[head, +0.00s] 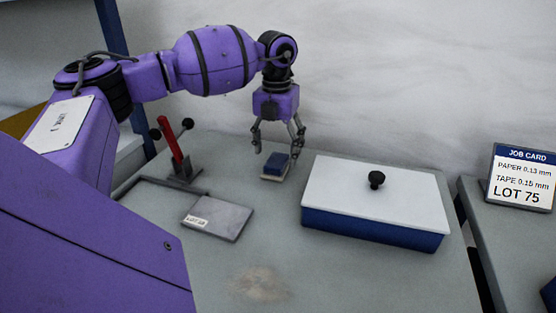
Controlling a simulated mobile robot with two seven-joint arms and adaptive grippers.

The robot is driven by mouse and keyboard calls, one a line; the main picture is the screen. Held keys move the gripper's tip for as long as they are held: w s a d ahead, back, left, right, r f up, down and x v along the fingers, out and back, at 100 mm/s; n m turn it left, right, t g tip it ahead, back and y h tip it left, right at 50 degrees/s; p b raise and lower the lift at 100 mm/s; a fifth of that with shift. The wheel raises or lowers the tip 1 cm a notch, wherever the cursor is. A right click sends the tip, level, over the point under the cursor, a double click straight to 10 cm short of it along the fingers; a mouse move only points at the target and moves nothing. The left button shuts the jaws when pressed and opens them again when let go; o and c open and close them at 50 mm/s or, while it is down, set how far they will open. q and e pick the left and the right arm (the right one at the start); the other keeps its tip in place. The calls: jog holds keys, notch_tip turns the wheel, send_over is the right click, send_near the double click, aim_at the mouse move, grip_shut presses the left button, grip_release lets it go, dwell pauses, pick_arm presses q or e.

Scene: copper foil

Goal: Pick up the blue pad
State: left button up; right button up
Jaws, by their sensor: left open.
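The blue pad (276,163) is a small blue block with a pale underside, lying on the grey table towards the back, left of a lidded box. My left gripper (277,142) points straight down above the pad. Its two fingers are spread, one to each side of the pad's top, and nothing shows between them. Whether the fingertips touch the pad cannot be told from here. My right gripper is not in the picture.
A blue box (375,228) with a white lid (340,190) and black knob stands close right of the pad. A red-handled lever tool (175,145) and a flat grey plate (216,218) lie left. A job card (522,178) stands far right.

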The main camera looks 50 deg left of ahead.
aim_at(276, 160)
pick_arm(q)
jog(key=shift+f, duration=1.95)
jog(key=c, duration=1.3)
jog(key=shift+r, duration=0.1)
jog(key=shift+r, duration=0.5)
notch_tip(276, 160, up, 2)
jog(key=shift+s+r, duration=0.1)
jog(key=shift+r, duration=0.15)
jog(key=s+d+r, duration=0.2)
jog(key=s+r, duration=0.1)
jog(key=s, duration=0.1)
jog(key=s+d+r, duration=0.5)
jog(key=s+r, duration=0.1)
jog(key=s, duration=0.1)
jog(key=shift+s+d+r+p, duration=0.2)
jog(key=shift+s+d+p, duration=0.1)
jog(key=shift+d, duration=0.05)
